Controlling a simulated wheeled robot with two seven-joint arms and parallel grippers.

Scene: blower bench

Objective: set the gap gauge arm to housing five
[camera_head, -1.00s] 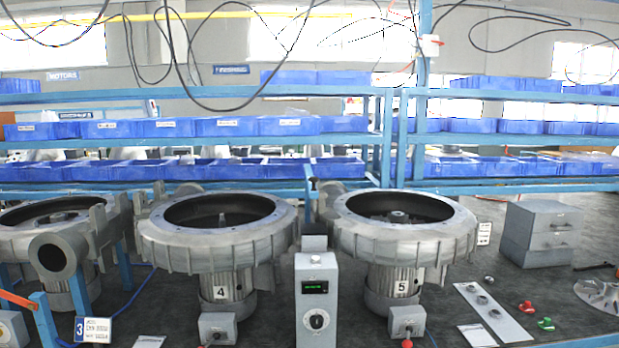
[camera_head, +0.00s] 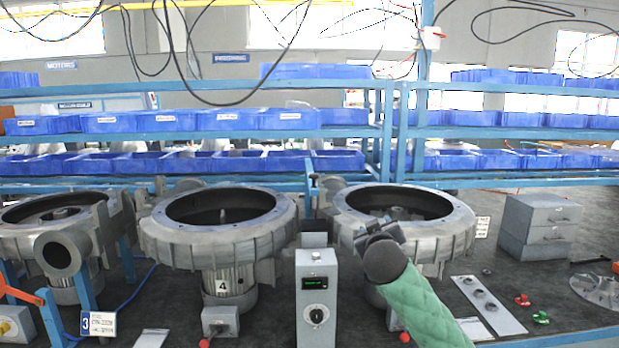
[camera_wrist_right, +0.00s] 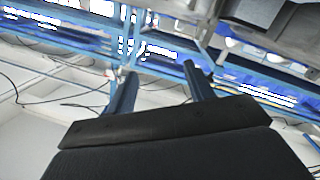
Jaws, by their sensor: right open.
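Housing five is the right-hand grey ring-shaped housing (camera_head: 455,222); its number plate is hidden behind my arm. Housing four (camera_head: 165,235), with a "4" plate, stands to its left. Between them is a grey control box (camera_head: 316,270) with a lit green display (camera_head: 314,282) and a round selector knob (camera_head: 316,315). I cannot make out a gauge arm or the knob's setting for certain. My right gripper (camera_head: 380,229) is in front of the near rim of housing five. In the right wrist view its two fingers (camera_wrist_right: 160,88) are apart with nothing between them. My left gripper is out of view.
A third housing (camera_head: 35,232) stands at far left with a "3" card (camera_head: 98,323). Right of housing five are a plate with rings (camera_head: 490,302), red and green clips (camera_head: 541,318), a grey drawer box (camera_head: 540,225) and an impeller (camera_head: 597,290). Shelves of blue bins line the back.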

